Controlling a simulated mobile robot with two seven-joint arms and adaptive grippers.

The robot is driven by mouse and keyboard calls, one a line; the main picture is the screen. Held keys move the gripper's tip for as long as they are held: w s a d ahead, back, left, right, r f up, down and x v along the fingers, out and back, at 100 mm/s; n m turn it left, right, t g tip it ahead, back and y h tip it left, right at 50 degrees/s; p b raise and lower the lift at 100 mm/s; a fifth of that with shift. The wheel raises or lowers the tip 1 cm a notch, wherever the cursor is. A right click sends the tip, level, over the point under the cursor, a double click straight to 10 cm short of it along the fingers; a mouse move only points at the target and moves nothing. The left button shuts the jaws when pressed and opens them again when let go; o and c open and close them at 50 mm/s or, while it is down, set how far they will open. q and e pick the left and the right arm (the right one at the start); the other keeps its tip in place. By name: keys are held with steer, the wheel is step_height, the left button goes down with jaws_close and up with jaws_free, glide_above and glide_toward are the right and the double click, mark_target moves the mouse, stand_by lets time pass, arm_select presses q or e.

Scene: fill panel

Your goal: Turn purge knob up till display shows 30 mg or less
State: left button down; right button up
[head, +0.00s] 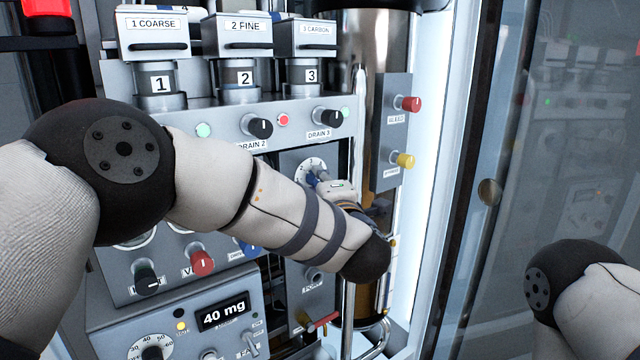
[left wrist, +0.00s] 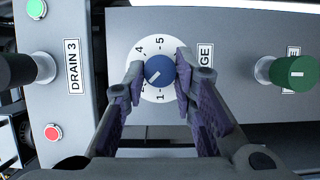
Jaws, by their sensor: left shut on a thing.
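The purge knob (left wrist: 160,71) is a blue knob on a white dial marked with numbers. Its white line points to the lower left in the left wrist view, towards a partly covered number. My left gripper (left wrist: 160,72) is shut on this knob, with one finger on each side of it. In the head view the dial (head: 310,166) shows just past my left gripper (head: 322,184), which partly covers it. The display (head: 223,312) reads 40 mg. My right gripper is out of view; only part of my right arm shows at the lower right.
A black drain 3 knob (head: 330,116) and a green knob (left wrist: 293,73) flank the dial. Red (head: 408,103) and yellow (head: 403,160) knobs stick out on the right. My left arm covers much of the panel's middle. A glass pane stands at the right.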

arm_select(q)
steer(key=shift+a+r, duration=0.1)
steer(key=shift+r, duration=0.1)
steer(key=c, duration=1.3)
jaws_free()
steer(key=shift+w+f, duration=0.1)
steer(key=v, duration=1.2)
